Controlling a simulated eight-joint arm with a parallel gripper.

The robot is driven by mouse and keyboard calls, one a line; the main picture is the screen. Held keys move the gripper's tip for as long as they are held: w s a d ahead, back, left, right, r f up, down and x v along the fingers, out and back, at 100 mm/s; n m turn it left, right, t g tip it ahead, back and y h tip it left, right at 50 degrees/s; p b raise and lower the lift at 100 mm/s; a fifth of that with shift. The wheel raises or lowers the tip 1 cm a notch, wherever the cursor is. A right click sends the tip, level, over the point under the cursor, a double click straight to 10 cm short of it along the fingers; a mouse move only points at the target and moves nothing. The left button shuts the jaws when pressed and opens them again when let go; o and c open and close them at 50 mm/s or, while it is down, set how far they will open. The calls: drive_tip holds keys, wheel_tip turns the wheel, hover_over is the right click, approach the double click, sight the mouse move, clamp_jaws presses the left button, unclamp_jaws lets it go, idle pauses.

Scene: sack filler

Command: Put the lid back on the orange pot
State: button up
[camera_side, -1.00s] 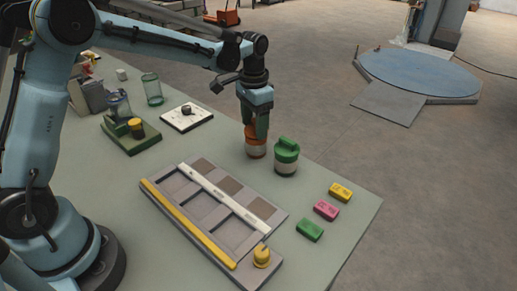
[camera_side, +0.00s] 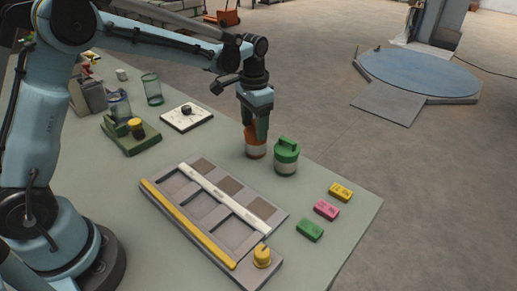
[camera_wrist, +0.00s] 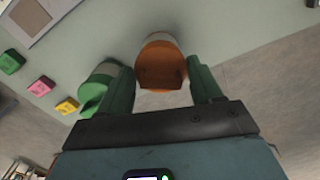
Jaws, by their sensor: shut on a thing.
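The orange pot (camera_side: 256,151) stands upright on the table, with an orange upper part and a pale band below. Its orange lid (camera_wrist: 161,66) shows between my fingers in the wrist view. My gripper (camera_side: 257,132) points straight down over the pot and is shut on the lid. The lid is in line with the pot and at its top; the fingers hide whether it is fully seated. A green pot (camera_side: 286,158) with a green lid stands close beside it on the right, and it also shows in the wrist view (camera_wrist: 98,85).
Yellow (camera_side: 340,192), pink (camera_side: 326,210) and green (camera_side: 310,230) blocks lie to the right. A compartment tray (camera_side: 274,233) with a yellow knob lies in front. A white plate with a dark knob (camera_side: 187,111) and a glass jar (camera_side: 152,90) stand behind left. The table's right edge is near the pots.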

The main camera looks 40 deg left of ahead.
drive_tip(key=o, duration=1.2)
drive_tip(key=shift+r, duration=3.5)
clamp_jaws()
